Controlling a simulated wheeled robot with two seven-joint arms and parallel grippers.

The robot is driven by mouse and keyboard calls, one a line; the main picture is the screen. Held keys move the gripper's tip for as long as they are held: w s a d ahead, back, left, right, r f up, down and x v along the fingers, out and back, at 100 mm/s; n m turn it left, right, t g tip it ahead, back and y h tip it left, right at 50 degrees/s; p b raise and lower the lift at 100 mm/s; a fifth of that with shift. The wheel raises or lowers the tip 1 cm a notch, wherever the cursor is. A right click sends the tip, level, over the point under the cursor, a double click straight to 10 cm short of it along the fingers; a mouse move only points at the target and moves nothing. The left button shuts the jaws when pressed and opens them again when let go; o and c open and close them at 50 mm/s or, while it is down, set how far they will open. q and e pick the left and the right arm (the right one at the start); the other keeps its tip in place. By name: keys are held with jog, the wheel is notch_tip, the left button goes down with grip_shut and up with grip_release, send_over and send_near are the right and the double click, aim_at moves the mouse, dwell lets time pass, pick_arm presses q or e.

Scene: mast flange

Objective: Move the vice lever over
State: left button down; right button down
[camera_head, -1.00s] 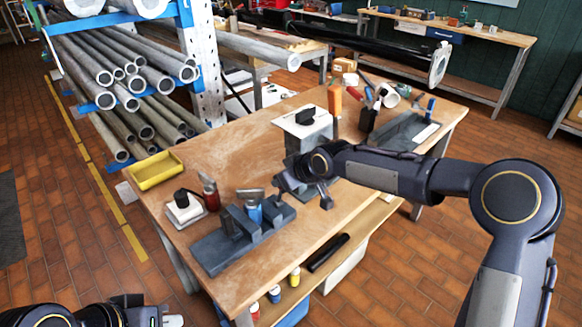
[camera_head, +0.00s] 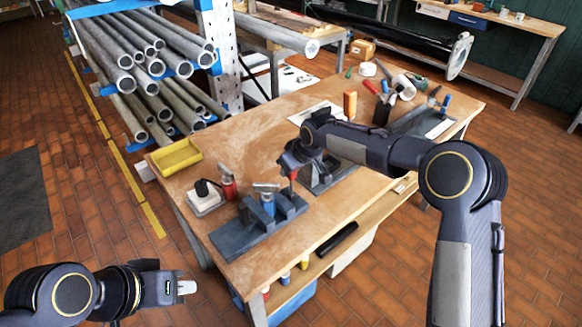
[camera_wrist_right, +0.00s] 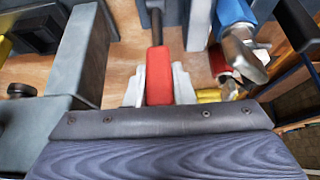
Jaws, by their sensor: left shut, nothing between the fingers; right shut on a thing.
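The vice lever has a red grip (camera_wrist_right: 158,75) on a dark rod (camera_wrist_right: 156,25). My right gripper (camera_wrist_right: 158,92) is shut on this grip, with a pale finger on each side of it. In the head view the red grip (camera_head: 293,175) shows as a small spot below my right wrist. The grey vice (camera_head: 328,178) stands on the wooden bench, partly hidden by my right arm. My left gripper (camera_head: 187,288) is shut and empty at the lower left, away from the bench.
A grey fixture (camera_head: 232,240) holding a blue cylinder (camera_head: 267,203) stands near the front edge. A red bottle (camera_head: 228,184) and yellow tray (camera_head: 175,157) are to its left. Tools crowd the back right. A pipe rack (camera_head: 150,70) is behind left. Bare wood lies behind the red bottle.

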jog(key=c, duration=1.2)
grip_release()
jog(key=shift+a, duration=0.1)
jog(key=shift+c, duration=0.2)
jog(key=b+v, duration=0.1)
jog(key=v, duration=0.6)
jog(key=shift+r+b, duration=0.35)
jog(key=shift+s, duration=0.1)
